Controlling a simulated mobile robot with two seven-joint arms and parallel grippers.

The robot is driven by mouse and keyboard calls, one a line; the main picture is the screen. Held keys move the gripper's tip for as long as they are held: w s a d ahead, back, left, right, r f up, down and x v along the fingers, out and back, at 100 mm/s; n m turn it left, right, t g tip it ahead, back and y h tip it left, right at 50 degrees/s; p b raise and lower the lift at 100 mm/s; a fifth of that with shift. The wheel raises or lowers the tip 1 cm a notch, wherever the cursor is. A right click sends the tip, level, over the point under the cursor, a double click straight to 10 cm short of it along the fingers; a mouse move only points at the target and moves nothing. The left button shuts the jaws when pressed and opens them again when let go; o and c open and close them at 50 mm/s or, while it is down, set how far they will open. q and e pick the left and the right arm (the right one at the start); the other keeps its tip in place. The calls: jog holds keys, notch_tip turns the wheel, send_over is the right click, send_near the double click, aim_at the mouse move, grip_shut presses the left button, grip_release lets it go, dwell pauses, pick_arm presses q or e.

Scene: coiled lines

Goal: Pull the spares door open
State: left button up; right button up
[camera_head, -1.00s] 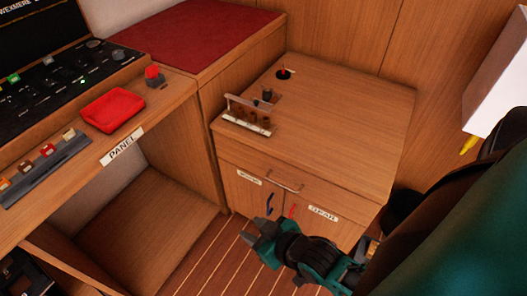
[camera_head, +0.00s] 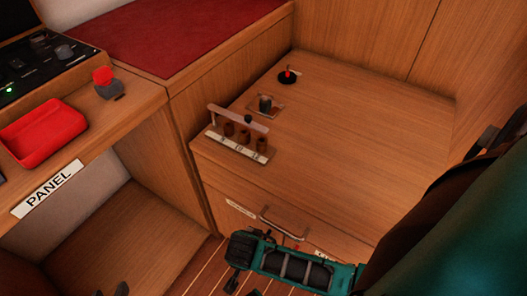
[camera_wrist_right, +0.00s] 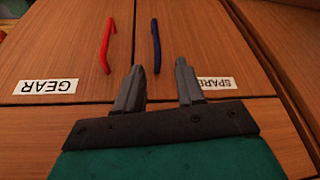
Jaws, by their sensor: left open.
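The spares door (camera_wrist_right: 215,50) shows in the right wrist view, shut, with an upside-down white label (camera_wrist_right: 215,83) and a blue bar handle (camera_wrist_right: 156,45). My right gripper (camera_wrist_right: 159,64) is open and empty; the handle's near end appears between its fingertips, and I cannot tell whether they touch. In the head view my right arm's teal wrist (camera_head: 295,270) hides the blue handle and most of the cabinet's front. My left gripper (camera_head: 111,290) shows only as dark tips at the bottom edge, open, left of the cabinet.
The gear door (camera_wrist_right: 60,50) with its red handle (camera_wrist_right: 108,46) is beside the spares door. Above the doors is a drawer front with a metal handle (camera_head: 282,222). A small rack (camera_head: 238,138) stands on the cabinet top (camera_head: 350,140). A red tray (camera_head: 42,130) sits on the panel desk.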

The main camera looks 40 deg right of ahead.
jog(key=shift+m, duration=0.4)
jog(key=b+x, duration=0.2)
jog(key=x, duration=0.2)
jog(key=b+x, duration=0.2)
jog(key=x, duration=0.3)
jog(key=d+b+x, duration=0.1)
jog(key=b+x, duration=0.1)
jog(key=x, duration=0.2)
jog(key=shift+d, duration=0.2)
jog(key=shift+c, duration=0.6)
jog(key=c, duration=0.6)
